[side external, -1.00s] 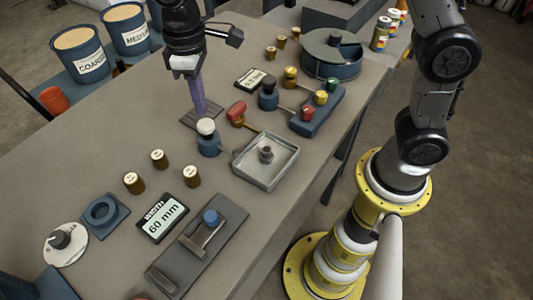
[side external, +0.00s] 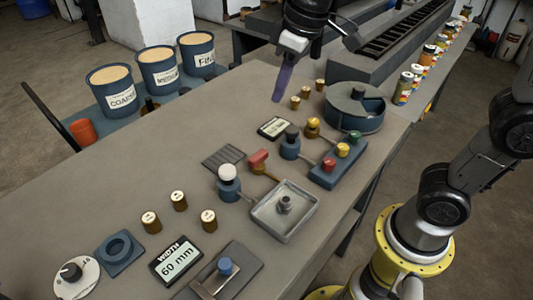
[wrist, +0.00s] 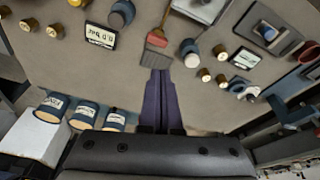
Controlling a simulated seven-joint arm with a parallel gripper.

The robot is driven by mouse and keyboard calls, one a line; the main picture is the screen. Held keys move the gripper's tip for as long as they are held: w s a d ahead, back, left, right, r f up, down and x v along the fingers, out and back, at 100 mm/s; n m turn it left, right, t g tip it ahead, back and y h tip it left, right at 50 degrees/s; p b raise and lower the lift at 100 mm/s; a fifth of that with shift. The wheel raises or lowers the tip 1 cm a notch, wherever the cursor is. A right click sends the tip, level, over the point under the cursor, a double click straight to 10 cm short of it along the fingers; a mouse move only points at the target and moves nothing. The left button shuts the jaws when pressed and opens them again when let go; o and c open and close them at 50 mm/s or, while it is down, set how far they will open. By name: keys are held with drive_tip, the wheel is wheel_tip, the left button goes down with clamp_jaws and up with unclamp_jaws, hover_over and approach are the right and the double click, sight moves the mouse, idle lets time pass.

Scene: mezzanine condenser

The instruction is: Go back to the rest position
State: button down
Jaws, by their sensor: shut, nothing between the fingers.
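My gripper (side external: 278,98) is shut and empty, its purple fingers pressed together and pointing down.
Labelled buckets (side external: 114,92) stand at the back left. The left part of the bench top is mostly clear.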

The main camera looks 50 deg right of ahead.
drive_tip(key=s+d+m+t, duration=0.2)
drive_tip(key=s+d, duration=0.4)
drive_tip(key=s, duration=0.4)
drive_tip(key=s+d+f+m, duration=0.1)
drive_tip(key=s+f, duration=0.4)
drive_tip(key=s, duration=0.1)
drive_tip(key=shift+s+t+h, duration=0.2)
drive_tip(key=shift+t+h, duration=0.1)
